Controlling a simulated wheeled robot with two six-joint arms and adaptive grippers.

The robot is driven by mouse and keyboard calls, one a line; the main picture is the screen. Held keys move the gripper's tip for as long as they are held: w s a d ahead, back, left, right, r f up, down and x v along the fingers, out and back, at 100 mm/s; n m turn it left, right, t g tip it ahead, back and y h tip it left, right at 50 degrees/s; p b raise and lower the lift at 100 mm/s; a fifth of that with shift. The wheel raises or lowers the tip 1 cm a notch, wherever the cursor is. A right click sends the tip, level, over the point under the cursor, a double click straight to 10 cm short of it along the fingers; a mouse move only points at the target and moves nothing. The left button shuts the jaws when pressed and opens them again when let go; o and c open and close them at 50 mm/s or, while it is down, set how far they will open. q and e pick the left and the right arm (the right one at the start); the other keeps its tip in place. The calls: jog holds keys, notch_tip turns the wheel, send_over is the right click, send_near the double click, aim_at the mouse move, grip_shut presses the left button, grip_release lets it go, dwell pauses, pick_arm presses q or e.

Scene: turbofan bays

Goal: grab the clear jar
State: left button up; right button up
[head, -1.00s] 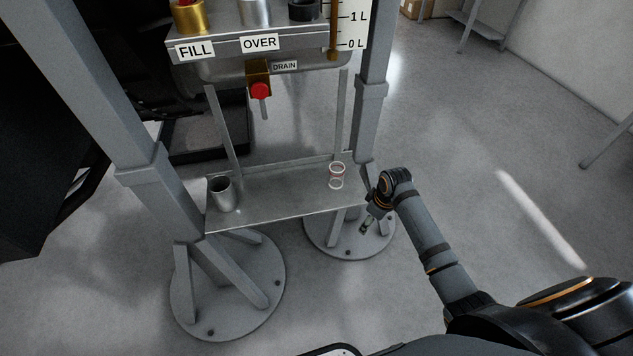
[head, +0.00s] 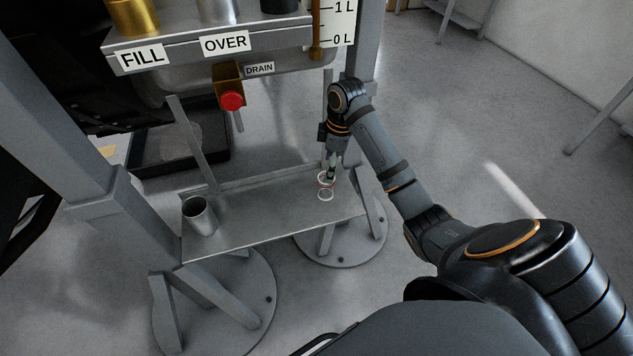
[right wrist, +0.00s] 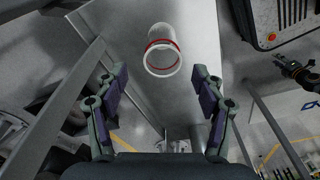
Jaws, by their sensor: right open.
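The clear jar (head: 325,188), see-through with a red ring, stands on the metal shelf (head: 270,215) near its right end. My right gripper (head: 331,174) is just above and behind the jar's rim, and its arm partly blocks the view there. In the right wrist view the jar (right wrist: 162,50) lies beyond the open fingers of my right gripper (right wrist: 161,72), roughly centred between them. The fingers hold nothing. My left gripper is not seen in the head view.
A grey metal cup (head: 199,216) stands at the shelf's left end. Above the shelf hang the drain valve with a red knob (head: 232,100) and the tank labelled FILL and OVER. Frame posts (head: 60,120) flank the shelf. The shelf's middle is clear.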

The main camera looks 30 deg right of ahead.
aim_at(326, 188)
jog(key=f+b, duration=0.2)
jog(key=f, duration=0.1)
jog(key=f+b, duration=0.2)
jog(key=shift+a, duration=0.25)
jog(key=shift+s, duration=0.1)
jog(key=f, duration=0.2)
jog(key=f+b, duration=0.1)
jog(key=f, duration=0.2)
jog(key=shift+w+a+f, duration=0.1)
jog(key=shift+w+a, duration=0.05)
jog(key=shift+w, duration=0.05)
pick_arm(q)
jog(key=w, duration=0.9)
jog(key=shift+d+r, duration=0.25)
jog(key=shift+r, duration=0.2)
pick_arm(e)
jog(key=c, duration=1.1)
